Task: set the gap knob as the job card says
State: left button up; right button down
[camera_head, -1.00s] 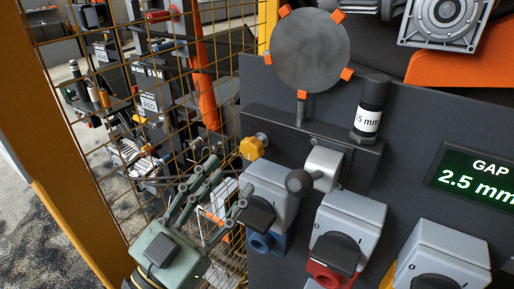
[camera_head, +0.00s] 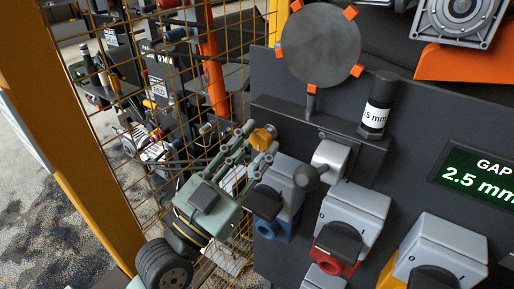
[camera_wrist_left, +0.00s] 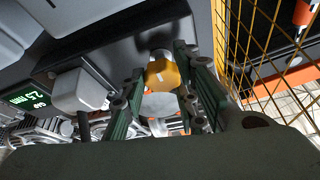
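A yellow knob (camera_head: 263,138) sits on the left part of the dark panel. A green display (camera_head: 480,180) at the right reads GAP 2.5 mm. My left gripper (camera_head: 257,147) reaches up to the yellow knob with its fingers apart. In the left wrist view the knob (camera_wrist_left: 163,73) lies between the two open fingers (camera_wrist_left: 161,88); I cannot tell whether they touch it. A dark cylinder (camera_head: 376,104) with a partly hidden mm label stands on a ledge. No job card is readable. My right gripper is out of view.
Below the knob are grey switch boxes with a blue (camera_head: 272,228), a red (camera_head: 333,262) and a yellow base. A grey block with a dark ball handle (camera_head: 306,177) is right of the knob. A wire fence (camera_head: 225,100) stands close on the left.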

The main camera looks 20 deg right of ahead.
pick_arm(q)
jog(key=shift+d+f, duration=0.1)
jog(key=shift+f, duration=0.05)
jog(key=c, duration=0.5)
jog(key=shift+s+d+n+t+p, duration=0.1)
jog(key=shift+n+t+p, duration=0.2)
jog(key=shift+n+p, duration=0.55)
jog(key=n+t+y+p, duration=0.1)
jog(key=n+p, duration=0.2)
jog(key=n, duration=0.1)
jog(key=n+t+y+p, duration=0.1)
jog(key=n+y+p, duration=0.1)
jog(key=n+p, duration=0.1)
jog(key=r+n+t+y+p, duration=0.1)
jog(key=n+t+y+p, duration=0.1)
jog(key=n+p, duration=0.2)
jog(key=shift+s+d+n, duration=0.1)
jog(key=shift+s+n, duration=0.1)
jog(key=shift+n, duration=0.35)
jog(key=shift+n+y+p, duration=0.7)
jog(key=shift+n+p, duration=0.15)
jog(key=shift+n, duration=0.25)
jog(key=shift+n+p, duration=0.4)
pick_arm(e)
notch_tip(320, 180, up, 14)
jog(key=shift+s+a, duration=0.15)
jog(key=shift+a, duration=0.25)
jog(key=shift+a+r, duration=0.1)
